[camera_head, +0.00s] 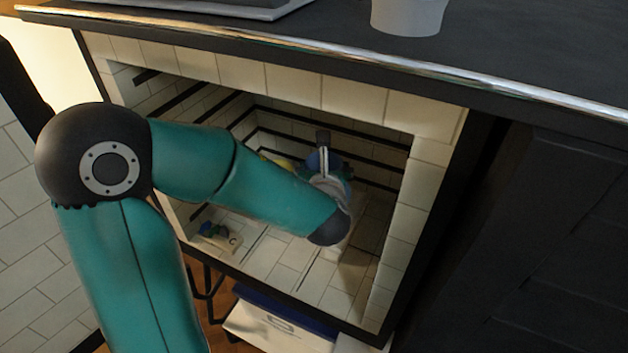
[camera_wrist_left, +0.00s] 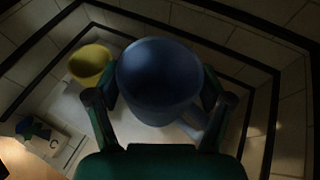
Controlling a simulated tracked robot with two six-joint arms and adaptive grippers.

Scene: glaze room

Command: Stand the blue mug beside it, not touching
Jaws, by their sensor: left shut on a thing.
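The blue mug (camera_wrist_left: 158,72) is between the two fingers of my left gripper (camera_wrist_left: 155,92) in the left wrist view, its open mouth facing the camera and its handle at lower right. The gripper is shut on it. A yellow mug (camera_wrist_left: 90,64) stands just left of the blue mug; whether the two touch I cannot tell. In the head view my left arm reaches into the tiled kiln (camera_head: 350,95) and hides most of the gripper (camera_head: 325,165) and both mugs. A bit of the yellow mug (camera_head: 284,162) shows behind the arm. My right gripper is not in view.
A pale card marked C (camera_head: 218,238), with blue and green pieces on it, lies at the kiln's front left. Dark-banded tiled walls close around the gripper. The metal-edged counter (camera_head: 520,55) overhangs the opening and carries a white pot (camera_head: 408,14).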

